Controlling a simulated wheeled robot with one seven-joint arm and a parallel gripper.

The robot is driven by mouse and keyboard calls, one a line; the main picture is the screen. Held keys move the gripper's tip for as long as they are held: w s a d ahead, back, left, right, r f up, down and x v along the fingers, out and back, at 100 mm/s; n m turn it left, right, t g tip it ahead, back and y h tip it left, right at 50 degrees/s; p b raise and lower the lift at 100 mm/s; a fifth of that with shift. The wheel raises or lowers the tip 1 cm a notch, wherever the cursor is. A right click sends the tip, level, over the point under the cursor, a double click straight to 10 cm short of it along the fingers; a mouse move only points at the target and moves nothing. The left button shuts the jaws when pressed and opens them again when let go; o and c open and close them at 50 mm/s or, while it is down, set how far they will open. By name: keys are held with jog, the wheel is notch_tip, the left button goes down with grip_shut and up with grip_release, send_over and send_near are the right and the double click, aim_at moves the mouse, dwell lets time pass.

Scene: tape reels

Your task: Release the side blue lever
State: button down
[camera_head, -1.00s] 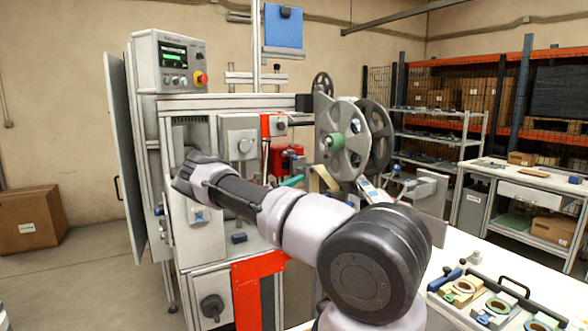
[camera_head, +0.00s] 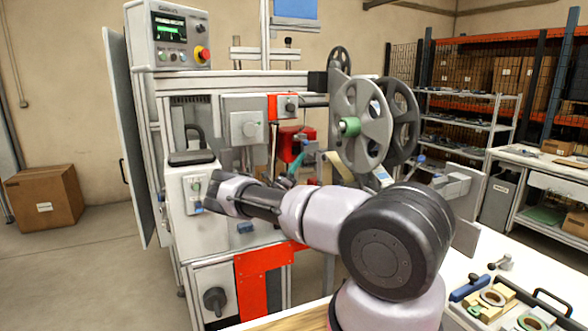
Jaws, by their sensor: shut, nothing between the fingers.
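My gripper (camera_head: 207,199) is at the left end of my outstretched arm, by the grey box on the machine's left front. It is small in this view; its fingers are shut and nothing shows between them. A small blue part (camera_head: 197,208) shows on the box's panel, right by the fingertips; I cannot tell whether they touch it. Another small blue part (camera_head: 245,228) sits lower on the machine front, apart from my gripper. I cannot tell which of these is the side lever.
The machine carries a control box (camera_head: 180,38) with a red button, a black handle (camera_head: 192,150), and a grey reel (camera_head: 362,125) on the right. A white table (camera_head: 500,262) with a parts tray stands at lower right. A carton (camera_head: 44,197) is on the floor at left.

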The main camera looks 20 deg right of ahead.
aim_at(306, 145)
jog(key=shift+x, duration=1.05)
jog(key=shift+s+r+n, duration=0.1)
jog(key=shift+r+n, duration=0.05)
jog(key=shift+n, duration=0.15)
jog(key=shift+s+r+n+t+y, duration=0.1)
jog(key=shift+r+n+t+y, duration=0.15)
jog(key=shift+n+t, duration=0.35)
jog(key=shift+t, duration=0.3)
jog(key=shift+s+r+n+t+y, duration=0.1)
jog(key=shift+r+n+t+y, duration=0.35)
jog(key=shift+n+t, duration=0.4)
jog(key=shift+s+r+n+t+y, duration=0.15)
jog(key=shift+r+n+t+y, duration=0.35)
jog(key=shift+n, duration=0.55)
notch_tip(306, 145, up, 4)
jog(key=n+t+y, duration=0.2)
jog(key=n, duration=0.1)
jog(key=n+t+y, duration=0.2)
jog(key=n+y, duration=0.1)
jog(key=n, duration=0.1)
jog(key=shift+r, duration=0.1)
jog(key=shift+w+r+n+t+y, duration=0.2)
jog(key=shift+w+r+n+y, duration=0.15)
jog(key=shift+r+n+y, duration=0.4)
jog(key=shift+w+r+n+t+y, duration=0.15)
jog(key=shift+w+r+n+y, duration=0.2)
jog(key=shift+r+n+y, duration=0.35)
